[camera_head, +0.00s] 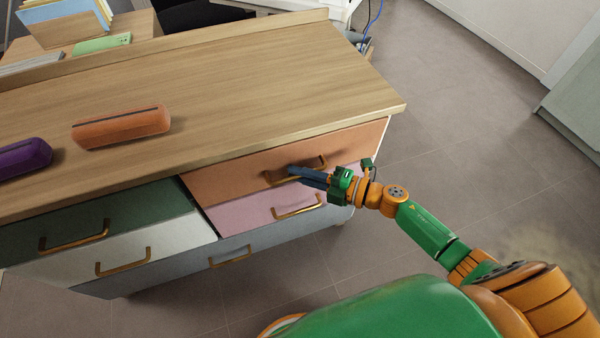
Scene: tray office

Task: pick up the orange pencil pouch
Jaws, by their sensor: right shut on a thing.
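The orange pencil pouch (121,127) lies on the wooden top of the drawer cabinet, left of the middle, with a dark zip along its upper side. My right gripper (295,172) is at the orange top-right drawer, well to the right of the pouch and below the cabinet top. It is shut on the brass handle (318,161) of that drawer; the fingers hide part of the handle. My left gripper is not in view.
A purple pouch (24,158) lies left of the orange one. The cabinet top (260,90) is otherwise clear to the right. Below are green (100,217), pink (262,208), white and grey drawers with brass handles. A desk with files stands behind; open floor lies to the right.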

